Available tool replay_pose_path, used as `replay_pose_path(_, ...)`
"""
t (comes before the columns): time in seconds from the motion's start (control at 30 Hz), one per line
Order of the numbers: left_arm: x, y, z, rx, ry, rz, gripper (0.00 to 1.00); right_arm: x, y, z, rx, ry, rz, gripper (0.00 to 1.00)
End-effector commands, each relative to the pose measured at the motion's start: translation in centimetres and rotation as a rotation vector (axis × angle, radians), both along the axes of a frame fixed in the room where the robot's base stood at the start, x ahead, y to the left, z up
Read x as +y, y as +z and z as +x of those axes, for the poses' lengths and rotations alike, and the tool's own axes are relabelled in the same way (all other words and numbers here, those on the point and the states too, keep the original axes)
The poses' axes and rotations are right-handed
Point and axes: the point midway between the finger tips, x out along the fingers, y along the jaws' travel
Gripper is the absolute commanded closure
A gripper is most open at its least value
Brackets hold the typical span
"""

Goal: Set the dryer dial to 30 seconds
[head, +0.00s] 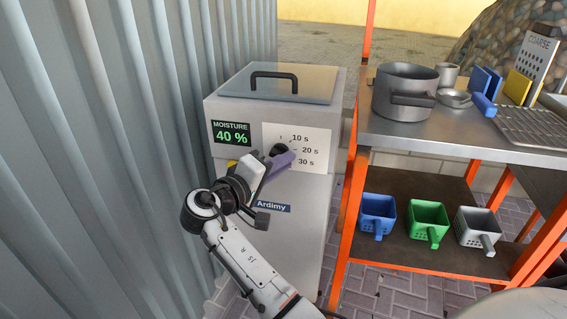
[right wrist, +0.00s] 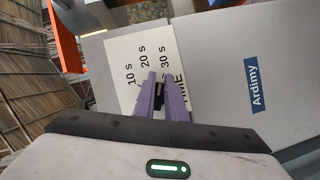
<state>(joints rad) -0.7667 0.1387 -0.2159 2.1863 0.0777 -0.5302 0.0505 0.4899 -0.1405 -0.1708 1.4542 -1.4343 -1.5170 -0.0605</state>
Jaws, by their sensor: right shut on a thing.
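The dryer (head: 305,220) is a grey box with "MOISTURE 40 %" on its green display (head: 232,133). Its white dial panel (head: 317,138) carries the marks 10 s, 20 s and 30 s; the panel also shows in the right wrist view (right wrist: 125,62). My right gripper (head: 281,159) reaches the panel, its purple fingers shut on the black dial (right wrist: 159,95). The fingers hide most of the dial, so I cannot tell exactly which mark it points to. In the right wrist view the fingertips lie near the 20 s and 30 s labels. My left gripper is not in view.
A glass lid (head: 310,84) with a black handle tops the dryer. A corrugated wall (head: 90,150) stands close on the left. On the right, an orange-framed metal table (head: 465,135) holds a pot (head: 404,92) and utensils, with several baskets on its lower shelf (head: 400,190).

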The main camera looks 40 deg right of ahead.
Motion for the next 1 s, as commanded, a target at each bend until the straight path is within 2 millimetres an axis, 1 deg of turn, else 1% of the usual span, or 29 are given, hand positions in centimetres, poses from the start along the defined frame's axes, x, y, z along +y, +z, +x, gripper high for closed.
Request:
replay_pose_path(0.03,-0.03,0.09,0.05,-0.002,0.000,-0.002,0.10,0.76,0.39,0.78,-0.031,0.033,0.018,1.00)
replay_pose_path(0.4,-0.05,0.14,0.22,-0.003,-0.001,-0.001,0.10,0.73,0.52,0.87,-0.121,0.034,0.090,1.00)
replay_pose_path(0.87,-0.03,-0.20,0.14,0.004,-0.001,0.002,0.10,0.66,0.59,0.86,-0.130,0.033,0.094,1.00)
replay_pose_path(0.9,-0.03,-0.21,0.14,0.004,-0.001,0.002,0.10,0.66,0.60,0.85,-0.130,0.032,0.093,0.82)
replay_pose_path(0.97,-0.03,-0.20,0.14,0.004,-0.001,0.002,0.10,0.65,0.59,0.83,-0.129,0.031,0.093,0.72)
replay_pose_path(1.0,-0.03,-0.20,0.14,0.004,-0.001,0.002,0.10,0.63,0.58,0.82,-0.129,0.031,0.093,0.70)
